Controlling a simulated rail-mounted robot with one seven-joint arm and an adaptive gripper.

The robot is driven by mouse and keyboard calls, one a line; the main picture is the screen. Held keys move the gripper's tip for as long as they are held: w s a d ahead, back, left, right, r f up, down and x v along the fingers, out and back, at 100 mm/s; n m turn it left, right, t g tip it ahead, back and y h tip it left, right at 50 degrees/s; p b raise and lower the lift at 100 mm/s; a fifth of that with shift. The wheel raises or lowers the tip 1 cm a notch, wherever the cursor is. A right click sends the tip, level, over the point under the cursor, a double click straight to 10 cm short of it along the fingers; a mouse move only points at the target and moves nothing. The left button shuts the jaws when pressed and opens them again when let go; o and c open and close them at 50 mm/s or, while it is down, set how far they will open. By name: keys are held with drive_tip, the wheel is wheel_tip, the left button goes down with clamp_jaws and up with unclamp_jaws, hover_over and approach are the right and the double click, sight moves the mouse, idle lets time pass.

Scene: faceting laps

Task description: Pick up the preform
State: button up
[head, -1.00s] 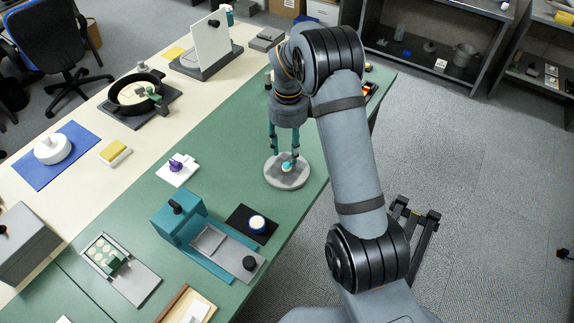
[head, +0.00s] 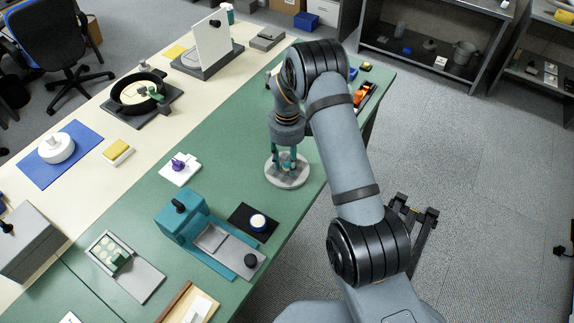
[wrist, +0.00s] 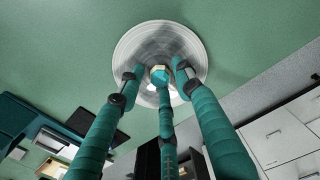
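A small piece with a teal top and a pale gold side, which I take to be the preform (wrist: 159,75), sits near the middle of a round grey disc (wrist: 128,50). The disc (head: 273,177) also shows in the head view, on the green mat. My three-fingered gripper (head: 287,163) points down over the disc. In the wrist view its fingertips (wrist: 160,78) stand spread around the piece, with small gaps at the left and right. The middle finger overlaps the piece's near side, so contact there is unclear. In the head view the fingers mostly hide the piece.
A white plate with a purple piece (head: 180,163) lies left of the disc. The green mat (head: 222,140) around the disc is clear.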

clamp_jaws()
drive_tip(key=shift+r, duration=0.15)
idle(0.4)
drive_tip(key=shift+r, duration=0.25)
drive_tip(key=r+b, duration=0.1)
drive_tip(key=r, duration=0.1)
drive_tip(key=d+r+b, duration=0.1)
drive_tip(key=shift+s+r, duration=0.2)
drive_tip(key=shift+r, duration=0.15)
drive_tip(key=s+d+r+b, duration=0.3)
drive_tip(key=s+d+r, duration=0.2)
drive_tip(key=d, duration=0.4)
drive_tip(key=shift+s+r, duration=0.3)
drive_tip(key=shift+r, duration=0.5)
